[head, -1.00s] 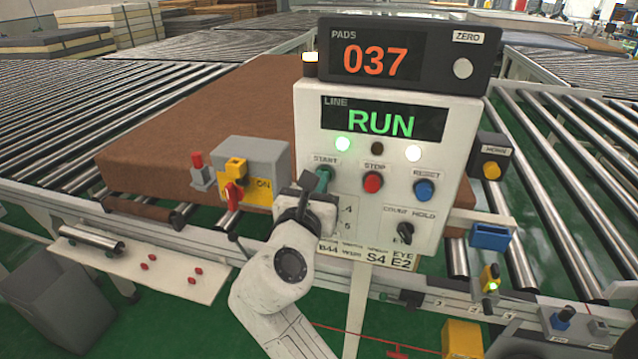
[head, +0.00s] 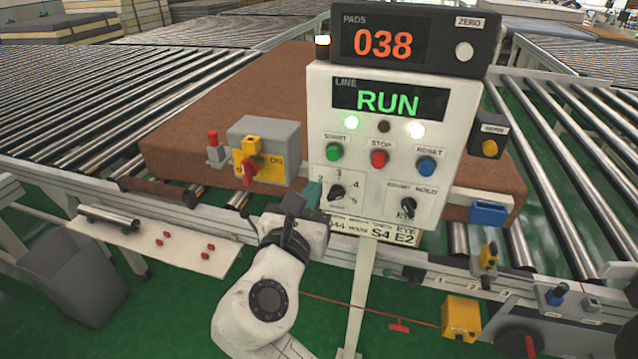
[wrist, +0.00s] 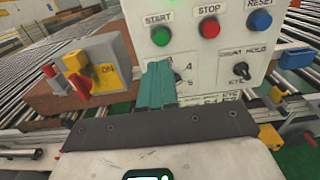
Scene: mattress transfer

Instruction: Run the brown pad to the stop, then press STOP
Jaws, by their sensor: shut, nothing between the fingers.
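The brown pad (head: 220,110) lies on the roller conveyor behind the control panel, and its right end now shows past the panel's right side. The panel (head: 325,110) reads RUN in green, and the counter above it (head: 345,60) reads 038. The red STOP button (head: 379,158) sits between the green START button (head: 334,152) and the blue RESET button (head: 426,166); STOP also shows in the wrist view (wrist: 209,27). My gripper (head: 312,192) is shut and empty, below START and beside the speed dial (head: 337,192). Its teal fingers (wrist: 157,85) are together in the wrist view.
A grey switch box with a yellow ON plate (head: 262,150) stands left of the panel. A blue block (head: 488,212) and a yellow-black sensor (head: 488,257) are at the right rail. A grey bin (head: 75,275) stands on the floor at left.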

